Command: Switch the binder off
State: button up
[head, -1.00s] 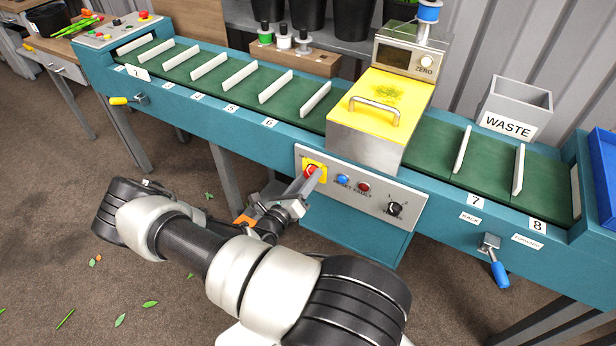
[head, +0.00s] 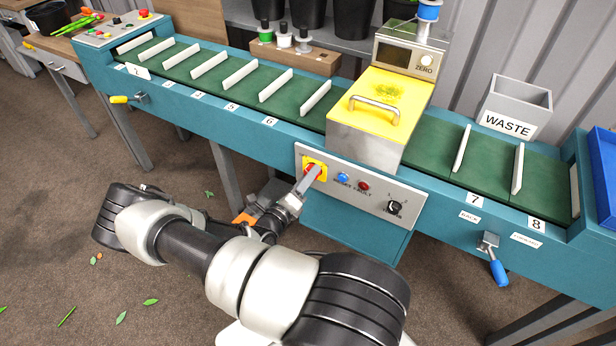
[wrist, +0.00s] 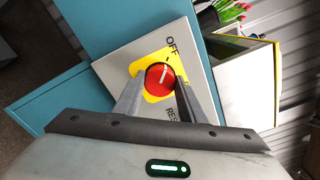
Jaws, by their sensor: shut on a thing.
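The binder is the machine with the yellow lid (head: 390,98) and a grey control panel (head: 376,205) on the front of the teal conveyor. Its red rotary switch (wrist: 158,79) sits on a yellow plate (wrist: 150,62) marked OFF in the wrist view. A white line marks the knob face and points roughly toward the OFF lettering; its exact setting is hard to tell. My gripper (wrist: 160,86) is shut on the red switch, one finger on each side. In the head view my gripper (head: 311,175) reaches the panel from the lower left and partly covers the switch.
A blue button (head: 343,177), a red one (head: 363,187) and a black dial (head: 395,208) sit right of the switch. A blue-handled lever (head: 498,272) and a grey WASTE bin (head: 517,105) are farther right. Open floor lies at lower left.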

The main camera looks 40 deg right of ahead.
jog(key=o, duration=1)
jog(key=shift+o, duration=0.2)
jog(key=shift+a, duration=0.15)
jog(key=p+v, duration=0.1)
jog(key=v, duration=1.6)
jog(key=shift+s, duration=0.2)
jog(key=shift+a, duration=0.1)
